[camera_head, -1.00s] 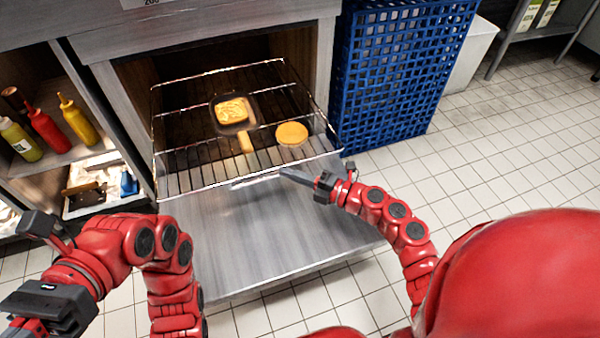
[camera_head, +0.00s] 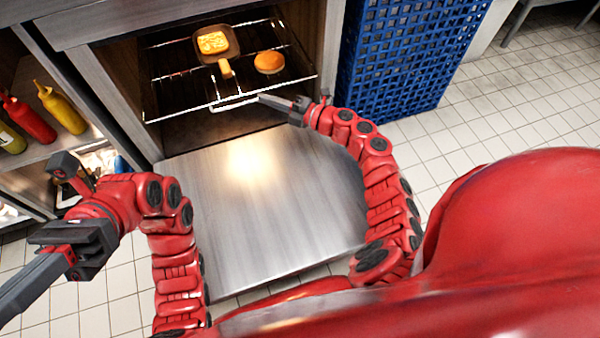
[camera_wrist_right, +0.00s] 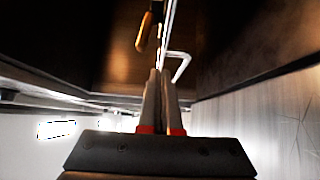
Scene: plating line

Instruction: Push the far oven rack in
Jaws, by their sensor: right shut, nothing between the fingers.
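The wire oven rack (camera_head: 180,76) is mostly inside the open oven, with its front bar and pale handle (camera_head: 235,103) near the opening. On it are a dark pan (camera_head: 232,48) holding a yellow-topped slice (camera_head: 212,42), and a round bun (camera_head: 269,62). My right gripper (camera_head: 262,98) is shut and empty, its tips at the right end of the handle. In the right wrist view the closed fingers (camera_wrist_right: 160,75) point at the rack edge beside the handle (camera_wrist_right: 181,68); I cannot tell whether they touch. My left gripper (camera_head: 15,295) is far left, away from the rack, its tips at the picture edge.
The lowered oven door (camera_head: 270,200) lies below the rack, bare. A blue crate (camera_head: 405,60) stands right of the oven. Sauce bottles (camera_head: 60,108) stand on a shelf at left. Tiled floor (camera_head: 480,120) is free at right.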

